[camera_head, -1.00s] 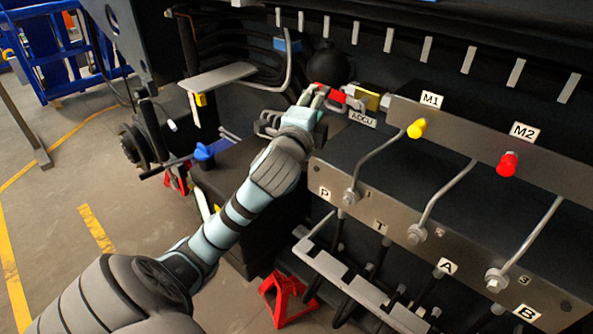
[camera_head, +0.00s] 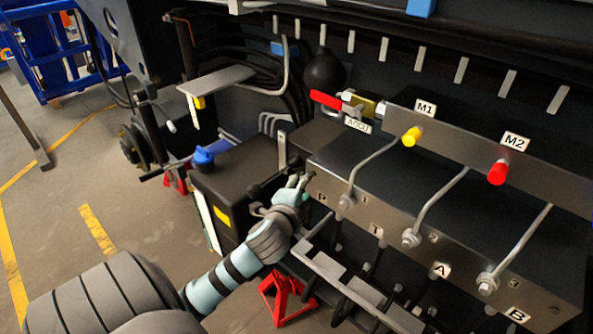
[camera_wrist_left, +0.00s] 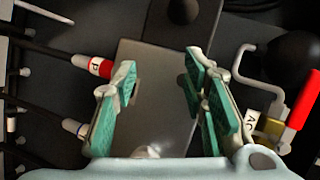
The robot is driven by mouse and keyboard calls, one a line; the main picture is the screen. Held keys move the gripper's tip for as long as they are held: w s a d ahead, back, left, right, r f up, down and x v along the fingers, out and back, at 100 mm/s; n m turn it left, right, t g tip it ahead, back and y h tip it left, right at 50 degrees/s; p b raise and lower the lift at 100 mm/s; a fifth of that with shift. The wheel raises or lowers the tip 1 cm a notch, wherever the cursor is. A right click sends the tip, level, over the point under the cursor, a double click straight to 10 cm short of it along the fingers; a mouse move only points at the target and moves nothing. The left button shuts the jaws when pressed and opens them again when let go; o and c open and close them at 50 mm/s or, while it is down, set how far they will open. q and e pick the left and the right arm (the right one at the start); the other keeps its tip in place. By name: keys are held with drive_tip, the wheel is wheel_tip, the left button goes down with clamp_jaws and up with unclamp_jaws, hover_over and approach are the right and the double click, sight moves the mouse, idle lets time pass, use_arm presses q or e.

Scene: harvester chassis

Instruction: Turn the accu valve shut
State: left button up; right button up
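The accu valve has a red lever handle (camera_head: 325,100) that points left from a brass body (camera_head: 367,106), above the ACCU label (camera_head: 357,124). In the left wrist view the red handle (camera_wrist_left: 305,98) and the brass body (camera_wrist_left: 273,127) are at the right edge. My left gripper (camera_head: 300,181) is at the left end of the steel valve block (camera_head: 325,172), below and in front of the valve, apart from the handle. In the left wrist view its fingers (camera_wrist_left: 160,66) are spread with nothing held, the block's surface behind them. My right gripper is not in view.
Yellow (camera_head: 411,136) and red (camera_head: 497,172) knobs stick out by labels M1 and M2. Several bent steel levers (camera_head: 440,205) line the block. A dark box with a blue cap (camera_head: 203,156) stands left. A red stand (camera_head: 285,297) is on the floor.

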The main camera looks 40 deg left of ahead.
use_arm(q)
wheel_tip(320, 180, down, 12)
drive_tip(key=s+n+g+b, duration=0.1)
drive_tip(key=g, duration=0.1)
drive_tip(key=shift+a+h+b, duration=0.4)
drive_tip(key=shift+c, duration=0.6)
